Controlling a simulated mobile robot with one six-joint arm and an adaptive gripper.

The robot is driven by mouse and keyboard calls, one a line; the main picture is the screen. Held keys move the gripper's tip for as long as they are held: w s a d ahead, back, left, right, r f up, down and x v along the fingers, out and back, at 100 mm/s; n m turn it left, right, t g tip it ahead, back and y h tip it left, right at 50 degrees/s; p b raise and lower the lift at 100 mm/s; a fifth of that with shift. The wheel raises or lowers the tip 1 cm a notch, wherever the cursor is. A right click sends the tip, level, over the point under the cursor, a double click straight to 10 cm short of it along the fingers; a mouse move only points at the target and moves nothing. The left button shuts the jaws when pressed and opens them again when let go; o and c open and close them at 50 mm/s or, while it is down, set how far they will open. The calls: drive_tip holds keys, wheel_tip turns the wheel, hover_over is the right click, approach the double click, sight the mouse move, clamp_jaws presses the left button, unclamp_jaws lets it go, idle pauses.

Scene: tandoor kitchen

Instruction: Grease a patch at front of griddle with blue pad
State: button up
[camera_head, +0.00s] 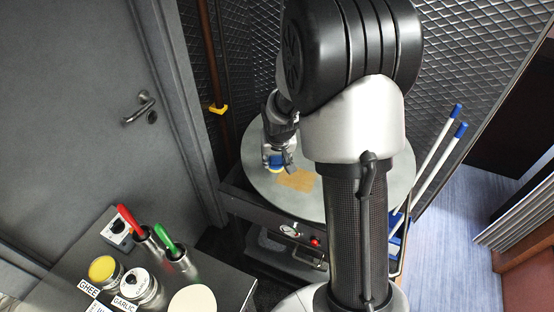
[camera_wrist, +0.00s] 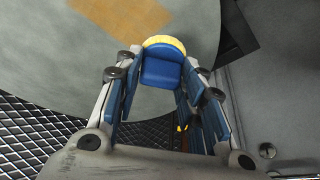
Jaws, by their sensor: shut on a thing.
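My gripper (camera_head: 278,165) is shut on the blue pad (camera_head: 276,159), which has a yellow underside. The wrist view shows the pad's blue block (camera_wrist: 162,72) and yellow edge (camera_wrist: 164,43) between the two fingers. The round grey griddle (camera_head: 300,205) is under the pad, and my arm hides part of it. A tan, squarish patch (camera_head: 298,180) lies on the griddle, just right of the pad; it also shows in the wrist view (camera_wrist: 122,14). The pad is at the griddle's left side, close to the surface; I cannot tell whether it touches.
A counter at lower left holds a yellow-topped ghee jar (camera_head: 102,269), a garlic jar (camera_head: 138,286), and metal holders with a red-handled tool (camera_head: 130,221) and a green-handled tool (camera_head: 166,243). Blue-and-white handles (camera_head: 441,145) stand right of the griddle. Quilted metal walls stand behind it.

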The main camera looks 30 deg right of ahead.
drive_tip(key=shift+r+p, duration=0.6)
drive_tip(key=shift+r, duration=0.55)
drive_tip(key=shift+f, duration=0.1)
